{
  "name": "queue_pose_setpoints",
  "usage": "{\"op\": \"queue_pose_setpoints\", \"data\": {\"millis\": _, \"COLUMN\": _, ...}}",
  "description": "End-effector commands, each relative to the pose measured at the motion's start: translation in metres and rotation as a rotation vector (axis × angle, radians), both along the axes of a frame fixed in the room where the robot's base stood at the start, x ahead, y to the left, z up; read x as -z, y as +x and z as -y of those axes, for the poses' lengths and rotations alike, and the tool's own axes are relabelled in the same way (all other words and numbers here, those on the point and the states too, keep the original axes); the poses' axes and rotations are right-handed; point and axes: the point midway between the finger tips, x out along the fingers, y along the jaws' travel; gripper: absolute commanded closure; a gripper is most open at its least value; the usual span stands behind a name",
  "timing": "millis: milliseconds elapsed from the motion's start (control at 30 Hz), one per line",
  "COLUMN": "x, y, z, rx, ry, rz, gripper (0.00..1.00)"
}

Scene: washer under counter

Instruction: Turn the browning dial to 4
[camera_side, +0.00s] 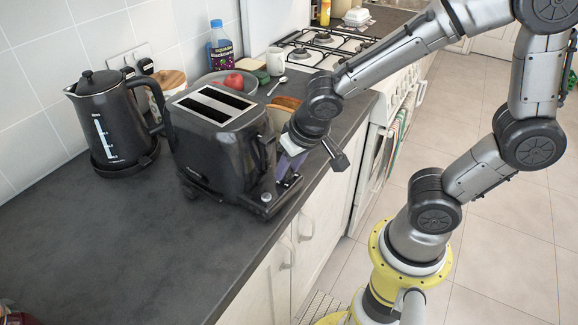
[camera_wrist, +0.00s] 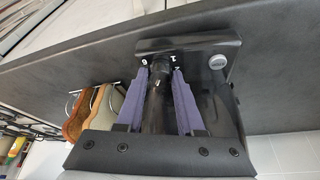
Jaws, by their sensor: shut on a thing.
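The black toaster (camera_side: 205,140) stands on the counter with its two slots on top. My gripper (camera_side: 288,168) is at its front right end, low by the base. In the wrist view my purple fingers (camera_wrist: 163,72) are shut on the dark browning dial (camera_wrist: 158,78), one on each side. White numbers show on the toaster's base ledge (camera_wrist: 190,46) around the dial: a 6 left of the fingers, a 1 and part of another to the right. The fingers hide the other numbers, and I cannot tell the dial's setting.
A round silver button (camera_wrist: 217,61) sits on the ledge beside the dial. A rack with bread slices (camera_wrist: 84,113) stands close behind my gripper. A black kettle (camera_side: 110,120) is left of the toaster. The counter's front left (camera_side: 110,240) is clear.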

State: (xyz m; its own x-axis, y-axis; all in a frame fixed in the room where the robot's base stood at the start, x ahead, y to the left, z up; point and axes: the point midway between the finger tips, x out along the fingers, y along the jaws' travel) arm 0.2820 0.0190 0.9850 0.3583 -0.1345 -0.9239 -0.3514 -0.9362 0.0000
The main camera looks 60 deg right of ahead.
Motion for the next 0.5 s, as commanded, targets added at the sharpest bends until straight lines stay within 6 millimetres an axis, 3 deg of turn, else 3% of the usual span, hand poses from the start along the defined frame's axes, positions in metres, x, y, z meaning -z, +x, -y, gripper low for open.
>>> {"op": "queue_pose_setpoints", "data": {"millis": 167, "x": 0.0001, "y": -0.0005, "z": 0.0001, "rx": 0.000, "ry": -0.001, "rz": -0.001, "gripper": 1.00}}
{"op": "queue_pose_setpoints", "data": {"millis": 200, "x": 0.0000, "y": -0.0004, "z": 0.0002, "rx": 0.000, "ry": -0.001, "rz": -0.001, "gripper": 0.56}}
{"op": "queue_pose_setpoints", "data": {"millis": 333, "x": 0.0000, "y": -0.0004, "z": 0.0001, "rx": 0.000, "ry": 0.000, "rz": -0.001, "gripper": 0.33}}
{"op": "queue_pose_setpoints", "data": {"millis": 500, "x": 0.0001, "y": -0.0002, "z": 0.0001, "rx": -0.001, "ry": 0.000, "rz": 0.000, "gripper": 0.33}}
